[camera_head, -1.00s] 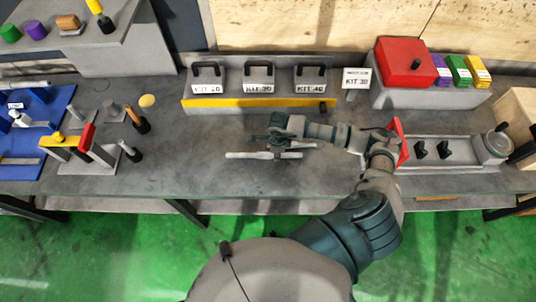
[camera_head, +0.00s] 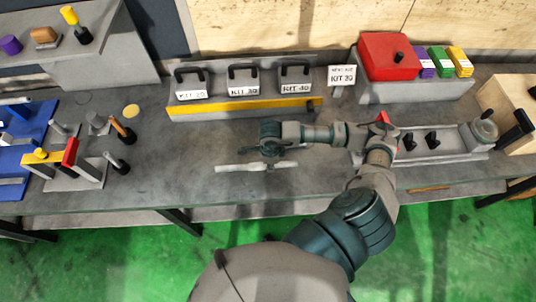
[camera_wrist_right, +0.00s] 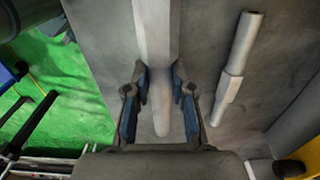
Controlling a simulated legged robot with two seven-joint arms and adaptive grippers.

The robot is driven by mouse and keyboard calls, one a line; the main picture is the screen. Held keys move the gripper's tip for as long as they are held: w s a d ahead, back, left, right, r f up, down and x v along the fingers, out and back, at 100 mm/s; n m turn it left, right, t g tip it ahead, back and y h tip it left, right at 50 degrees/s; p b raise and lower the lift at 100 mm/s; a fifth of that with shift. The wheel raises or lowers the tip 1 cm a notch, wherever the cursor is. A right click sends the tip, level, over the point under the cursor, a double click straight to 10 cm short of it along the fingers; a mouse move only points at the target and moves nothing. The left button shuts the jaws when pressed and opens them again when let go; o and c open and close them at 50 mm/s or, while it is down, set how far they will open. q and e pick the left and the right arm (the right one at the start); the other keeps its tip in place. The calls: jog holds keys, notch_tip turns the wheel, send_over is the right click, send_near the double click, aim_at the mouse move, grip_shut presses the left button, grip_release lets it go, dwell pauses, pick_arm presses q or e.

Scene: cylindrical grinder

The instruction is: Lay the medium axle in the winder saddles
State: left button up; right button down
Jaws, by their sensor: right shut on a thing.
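My right gripper (camera_head: 268,152) is over the middle of the grey bench. In the wrist view its two fingers (camera_wrist_right: 158,95) are shut on a pale grey stepped axle (camera_wrist_right: 152,30). This axle also shows in the head view as a light bar (camera_head: 238,167) lying crosswise; I cannot tell whether it touches the bench. A second grey stepped axle (camera_wrist_right: 238,60) lies beside it in the wrist view. Which is the medium one is not clear. A long grey fixture with two black saddles (camera_head: 432,138) stands at the right, partly behind my right arm. My left gripper is out of view.
A rack of kit boxes with a yellow front strip (camera_head: 240,107) stands behind the gripper. A red box (camera_head: 388,57) is at the back right. A small stand with yellow and red parts (camera_head: 70,152) is at the left. Bench around the axle is mostly clear.

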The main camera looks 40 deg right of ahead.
aim_at(253, 165)
jog(key=s+a, duration=0.1)
jog(key=s, duration=0.2)
jog(key=s+a+b, duration=0.1)
jog(key=s+a, duration=0.1)
jog(key=s, duration=0.1)
jog(key=s+a+r, duration=0.1)
jog(key=s, duration=0.2)
jog(key=shift+s+a, duration=0.2)
jog(key=shift+a, duration=0.05)
jog(key=shift+w+r+n, duration=0.1)
jog(key=shift+w+n, duration=0.45)
jog(key=shift+n, duration=0.05)
jog(key=w+n, duration=0.3)
jog(key=w+a+r+n, duration=0.1)
jog(key=w+n, duration=0.2)
jog(key=n, duration=0.1)
jog(key=w+r+n, duration=0.1)
jog(key=w+n, duration=0.2)
jog(key=w, duration=0.1)
jog(key=shift+w+a+r+n, duration=0.1)
jog(key=shift+a+r+n, duration=0.05)
jog(key=shift+n, duration=0.25)
jog(key=w+a+r+n, duration=0.2)
jog(key=w+r+n, duration=0.4)
jog(key=w+n, duration=0.4)
jog(key=shift+r+n, duration=0.4)
jog(key=shift+n, duration=0.8)
jog(key=shift+s, duration=0.1)
